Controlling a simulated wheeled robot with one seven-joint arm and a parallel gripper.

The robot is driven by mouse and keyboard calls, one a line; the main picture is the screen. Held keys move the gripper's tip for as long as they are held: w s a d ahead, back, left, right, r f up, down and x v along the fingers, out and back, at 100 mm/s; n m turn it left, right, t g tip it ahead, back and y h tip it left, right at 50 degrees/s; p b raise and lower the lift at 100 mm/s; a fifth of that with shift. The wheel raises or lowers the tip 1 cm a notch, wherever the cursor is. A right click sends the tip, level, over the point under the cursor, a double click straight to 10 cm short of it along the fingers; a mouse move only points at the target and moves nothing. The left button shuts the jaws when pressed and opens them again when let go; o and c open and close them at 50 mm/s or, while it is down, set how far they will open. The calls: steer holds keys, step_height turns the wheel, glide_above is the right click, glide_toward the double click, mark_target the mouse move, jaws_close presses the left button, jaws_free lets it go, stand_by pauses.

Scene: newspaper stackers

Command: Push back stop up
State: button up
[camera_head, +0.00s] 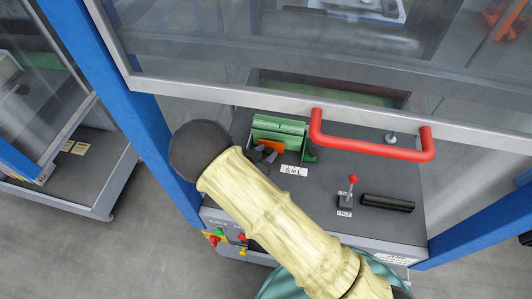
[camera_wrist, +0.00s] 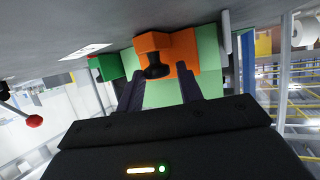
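The back stop looks to be the green block (camera_head: 280,128) with an orange piece (camera_head: 271,146) on the grey machine top. In the wrist view the orange piece (camera_wrist: 181,50) carries a black knob (camera_wrist: 156,66) and sits against a light green face (camera_wrist: 208,68). My gripper (camera_head: 263,155) is just in front of the orange piece, its dark fingers partly hidden by my arm in the head view. In the wrist view my gripper (camera_wrist: 158,88) is open, with fingers apart and nothing held between them. The fingertips are close below the orange piece; contact cannot be told.
A red handle (camera_head: 372,149) on the clear guard's lower bar is right of the block. A white "SML" label (camera_head: 293,170), a red-tipped lever (camera_head: 351,187) and a black bar (camera_head: 387,203) are on the machine top. Blue posts flank the machine. Coloured buttons (camera_head: 216,237) are on its front.

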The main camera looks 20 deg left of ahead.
steer(key=b+v, duration=0.2)
steer(key=v, duration=1.5)
